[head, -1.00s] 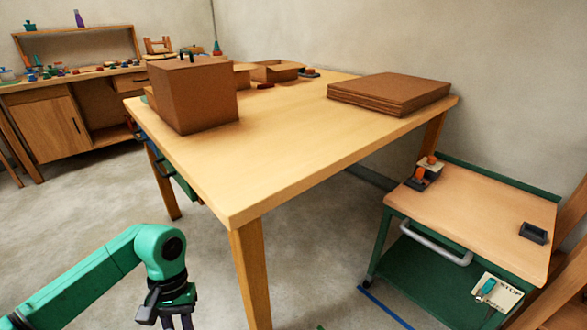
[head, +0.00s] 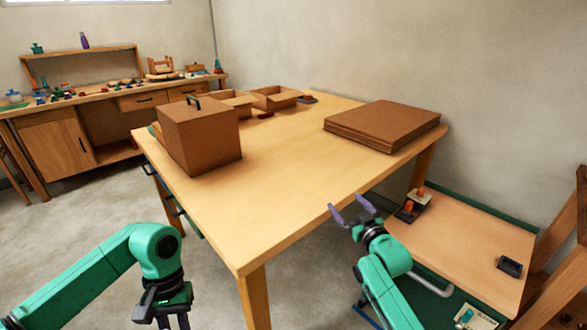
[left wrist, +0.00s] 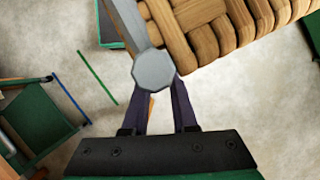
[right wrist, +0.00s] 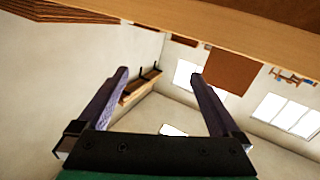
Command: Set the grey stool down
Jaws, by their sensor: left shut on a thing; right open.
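The grey stool shows only in the left wrist view, as a grey post end (left wrist: 153,68) and rail with a tan woven seat (left wrist: 215,30) at the upper right. My left gripper (left wrist: 162,88) is shut on the stool at its grey post. In the head view my left gripper (head: 172,318) is at the bottom edge, its fingertips cut off and the stool out of frame. My right gripper (head: 349,204) is open and empty, in front of the wooden table's near right edge.
The wooden table (head: 270,185) bears a brown box (head: 200,140) and a stack of brown sheets (head: 380,125). A green cart (head: 470,250) stands at right, with wooden furniture (head: 565,265) beside it. Bare floor (head: 95,215) shows at left.

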